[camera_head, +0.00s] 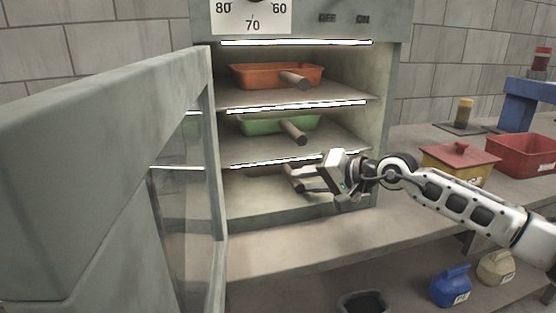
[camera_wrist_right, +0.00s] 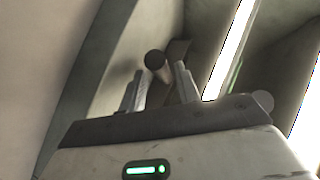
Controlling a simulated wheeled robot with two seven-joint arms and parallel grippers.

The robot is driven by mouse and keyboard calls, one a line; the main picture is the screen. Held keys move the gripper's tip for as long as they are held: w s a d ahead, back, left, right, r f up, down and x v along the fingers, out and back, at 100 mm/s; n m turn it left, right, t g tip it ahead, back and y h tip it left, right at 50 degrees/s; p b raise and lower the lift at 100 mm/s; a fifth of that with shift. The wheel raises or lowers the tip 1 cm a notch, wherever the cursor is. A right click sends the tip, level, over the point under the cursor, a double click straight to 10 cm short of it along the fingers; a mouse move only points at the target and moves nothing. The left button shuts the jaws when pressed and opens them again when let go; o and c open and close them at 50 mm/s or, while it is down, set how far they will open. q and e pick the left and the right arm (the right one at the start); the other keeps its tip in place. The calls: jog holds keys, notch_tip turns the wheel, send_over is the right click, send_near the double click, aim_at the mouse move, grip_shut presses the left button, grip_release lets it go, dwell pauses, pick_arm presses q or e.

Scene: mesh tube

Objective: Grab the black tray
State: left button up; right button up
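The bottom compartment of the open oven holds a tray that is mostly hidden. Its brown round handle (camera_head: 291,178) sticks out towards the front. In the right wrist view the handle (camera_wrist_right: 155,62) shows end-on, with a dark piece (camera_wrist_right: 178,52), likely the black tray, behind it. My right gripper (camera_head: 303,180) reaches into the bottom compartment from the right. Its fingers are apart in the wrist view (camera_wrist_right: 158,88), and the handle end appears between and just beyond their tips. I cannot tell whether a finger touches it. My left gripper is not in view.
An orange tray (camera_head: 250,75) sits on the top shelf and a green tray (camera_head: 262,125) on the middle shelf, both with handles. The oven door (camera_head: 100,150) stands open at left. A red-lidded box (camera_head: 460,158) and a red bin (camera_head: 524,155) stand on the right counter.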

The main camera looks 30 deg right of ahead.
jog(key=shift+x, duration=0.95)
grip_shut()
